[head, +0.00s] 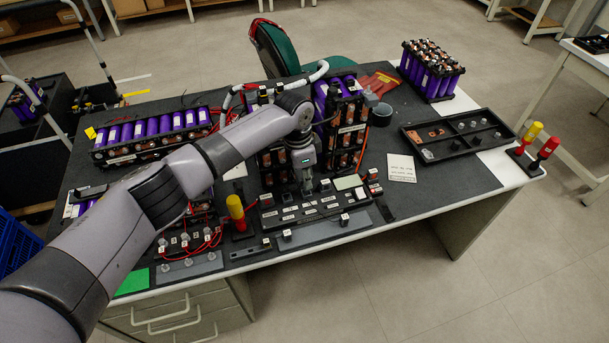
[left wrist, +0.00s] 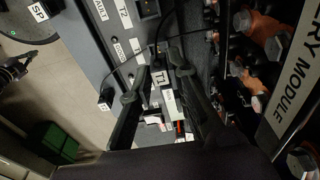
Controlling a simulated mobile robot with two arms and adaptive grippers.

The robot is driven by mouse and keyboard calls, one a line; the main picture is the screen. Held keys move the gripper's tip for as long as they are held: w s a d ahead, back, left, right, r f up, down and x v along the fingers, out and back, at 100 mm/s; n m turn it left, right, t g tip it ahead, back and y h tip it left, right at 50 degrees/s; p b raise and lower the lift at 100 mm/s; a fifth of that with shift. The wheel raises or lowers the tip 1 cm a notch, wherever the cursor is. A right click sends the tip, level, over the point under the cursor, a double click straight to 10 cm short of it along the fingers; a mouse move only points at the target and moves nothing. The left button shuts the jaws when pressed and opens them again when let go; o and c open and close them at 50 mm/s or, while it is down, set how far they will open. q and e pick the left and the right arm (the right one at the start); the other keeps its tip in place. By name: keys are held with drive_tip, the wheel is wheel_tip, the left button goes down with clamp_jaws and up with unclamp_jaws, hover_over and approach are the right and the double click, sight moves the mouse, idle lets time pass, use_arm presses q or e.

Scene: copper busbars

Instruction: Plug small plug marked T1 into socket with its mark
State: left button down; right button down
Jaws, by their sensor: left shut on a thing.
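My left gripper (head: 306,184) is over the rear part of the black socket panel (head: 268,222). In the left wrist view its fingers (left wrist: 157,78) are closed around a small dark plug with a white T1 label (left wrist: 160,79). A thin black cable shows beside it. The T2 mark (left wrist: 124,14) is on the panel, next to a dark socket (left wrist: 148,9). The socket marked T1 cannot be made out, and I cannot tell whether the plug touches the panel. My right gripper is in neither view.
Battery modules (head: 352,115) stand close behind the panel. A yellow-topped handle (head: 236,208) stands at its left. A small plug (head: 287,234) sits on the grey strip in front. A black tray (head: 455,138) and a white card (head: 401,168) lie to the right.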

use_arm(q)
drive_tip(key=shift+f, duration=0.65)
drive_tip(key=shift+r, duration=0.2)
drive_tip(key=shift+r+p, duration=0.1)
drive_tip(key=shift+p, duration=0.35)
drive_tip(key=shift+f, duration=0.2)
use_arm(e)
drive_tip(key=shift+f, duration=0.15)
use_arm(q)
drive_tip(key=shift+f+b, duration=0.55)
drive_tip(key=shift+f, duration=0.2)
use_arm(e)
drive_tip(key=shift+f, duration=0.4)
use_arm(q)
drive_tip(key=c, duration=1.4)
unclamp_jaws()
drive_tip(key=shift+f, duration=0.1)
drive_tip(key=shift+c, duration=0.2)
